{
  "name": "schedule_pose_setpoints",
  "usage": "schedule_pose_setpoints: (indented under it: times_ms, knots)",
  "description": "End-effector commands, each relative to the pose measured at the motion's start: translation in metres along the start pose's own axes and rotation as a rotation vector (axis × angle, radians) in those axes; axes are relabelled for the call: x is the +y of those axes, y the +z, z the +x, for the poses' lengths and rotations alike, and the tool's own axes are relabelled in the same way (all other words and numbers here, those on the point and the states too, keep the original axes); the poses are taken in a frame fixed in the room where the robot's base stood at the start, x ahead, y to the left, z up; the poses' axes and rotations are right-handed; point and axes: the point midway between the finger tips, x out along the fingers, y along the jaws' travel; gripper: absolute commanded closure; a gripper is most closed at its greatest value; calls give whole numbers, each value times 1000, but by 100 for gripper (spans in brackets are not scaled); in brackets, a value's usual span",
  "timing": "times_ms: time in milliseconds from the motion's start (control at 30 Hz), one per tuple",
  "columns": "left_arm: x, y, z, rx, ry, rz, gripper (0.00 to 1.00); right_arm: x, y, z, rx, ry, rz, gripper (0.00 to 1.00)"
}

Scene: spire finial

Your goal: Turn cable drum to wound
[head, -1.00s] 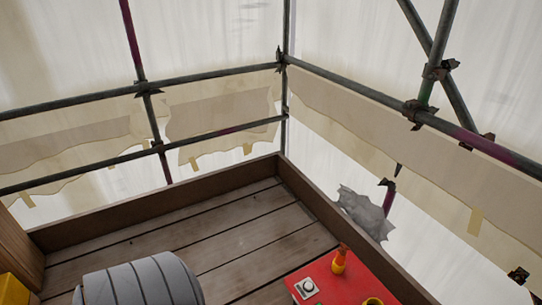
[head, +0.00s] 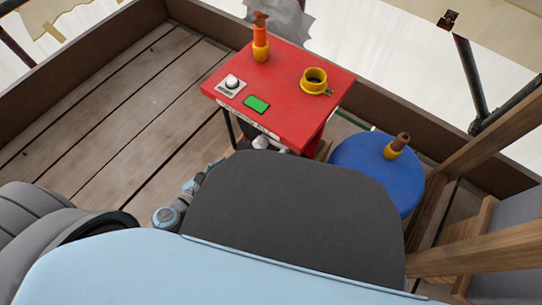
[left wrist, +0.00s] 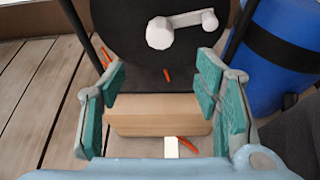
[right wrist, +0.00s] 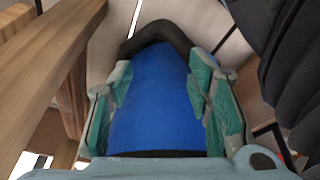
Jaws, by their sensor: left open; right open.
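A dark round disc (left wrist: 150,50), which looks like the cable drum's face, fills the top of the left wrist view. A grey crank with a white knob (left wrist: 160,33) sits on it. The white knob (head: 260,142) also shows in the head view under the red table's front edge; most of the drum is hidden there. My left gripper (left wrist: 162,78) is open and empty, its teal-padded fingers spread just below the crank and apart from the knob. My right gripper (right wrist: 161,78) is open, its fingers spread either side of a blue barrel (right wrist: 160,100); contact cannot be told.
The red table (head: 290,85) bears an orange handle (head: 260,38), a white button (head: 232,83), a green panel (head: 257,103) and a yellow ring (head: 314,80). The blue barrel (head: 365,165) stands right of it. A wooden block (left wrist: 160,115) lies below the drum. Bare planks are free at left.

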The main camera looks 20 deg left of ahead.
Motion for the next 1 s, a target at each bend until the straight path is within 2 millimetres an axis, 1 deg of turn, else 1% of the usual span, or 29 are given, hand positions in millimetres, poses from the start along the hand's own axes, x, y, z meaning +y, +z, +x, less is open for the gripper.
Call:
schedule_pose_setpoints:
  times_ms: [67, 167, 267, 300, 400, 500, 600, 700, 967, 1000]
  knots:
    - [0, 4, 9, -5, -3, 25, 43, -1, -2, -3, 2, -1, 0, 54]
    - [0, 6, 30, -6, -2, 20, 43, -1, -4, -6, 1, -1, -2, 54]
    - [0, 5, 60, -5, -1, 18, 43, -2, -10, -13, -2, -1, -11, 54]
    - [0, 4, 74, -5, 0, 17, 43, -3, -13, -17, -5, -2, -16, 54]
    - [0, 2, 103, -4, -1, 16, 43, -4, -20, -32, -14, -2, -31, 54]
    - [0, 2, 123, -2, -1, 15, 43, -5, -24, -48, -26, -2, -46, 54]
    - [0, 3, 134, -2, -1, 15, 43, -6, -26, -60, -32, -2, -55, 54]
    - [0, 4, 139, -1, -1, 15, 43, -6, -27, -67, -37, -2, -59, 54]
    - [0, 5, 140, -1, 0, 15, 43, -6, -27, -69, -39, -2, -60, 54]
    - [0, 5, 140, -1, 0, 15, 49, -6, -27, -69, -38, -2, -60, 54]
